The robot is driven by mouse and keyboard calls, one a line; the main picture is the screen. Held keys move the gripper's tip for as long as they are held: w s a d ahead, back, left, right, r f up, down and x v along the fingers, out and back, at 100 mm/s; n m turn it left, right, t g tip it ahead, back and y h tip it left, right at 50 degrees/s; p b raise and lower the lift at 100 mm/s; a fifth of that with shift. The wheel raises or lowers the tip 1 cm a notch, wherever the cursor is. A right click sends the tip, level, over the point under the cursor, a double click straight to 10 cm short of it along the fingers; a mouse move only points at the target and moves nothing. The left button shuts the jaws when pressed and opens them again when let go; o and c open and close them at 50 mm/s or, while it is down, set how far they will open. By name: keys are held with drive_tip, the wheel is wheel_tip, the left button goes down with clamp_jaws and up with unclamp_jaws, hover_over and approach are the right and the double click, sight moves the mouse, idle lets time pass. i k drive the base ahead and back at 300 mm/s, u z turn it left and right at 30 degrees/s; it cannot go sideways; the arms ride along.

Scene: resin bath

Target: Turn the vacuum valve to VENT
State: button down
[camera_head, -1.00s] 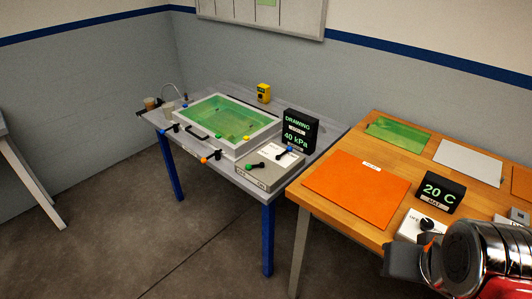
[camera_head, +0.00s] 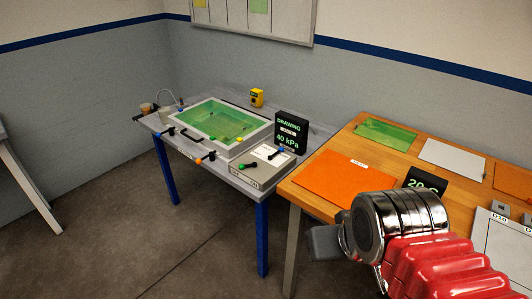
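A grey control box (camera_head: 262,177) sits at the front right corner of the grey table. On it is a black lever with a green knob (camera_head: 243,167) pointing left, and another with a blue knob (camera_head: 281,150) at the back. Which is the vacuum valve, and its labels, are too small to tell. A black display (camera_head: 291,130) behind the box reads DRAWING and 40 kPa. My arm fills the lower right; the dark grey end of my gripper (camera_head: 324,243) shows in front of the wooden table, apart from the box. Its fingers are not clear.
A pale-framed bath (camera_head: 255,134) with green contents stands left of the box, with small coloured clamps along its front. The wooden table (camera_head: 300,196) on the right holds an orange sheet (camera_head: 345,178) and a 20 C display (camera_head: 425,183). Floor in front of the grey table is clear.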

sight(281, 149)
drive_tip(key=z, duration=0.05)
drive_tip(key=i, duration=1)
drive_tip(key=u, duration=0.1)
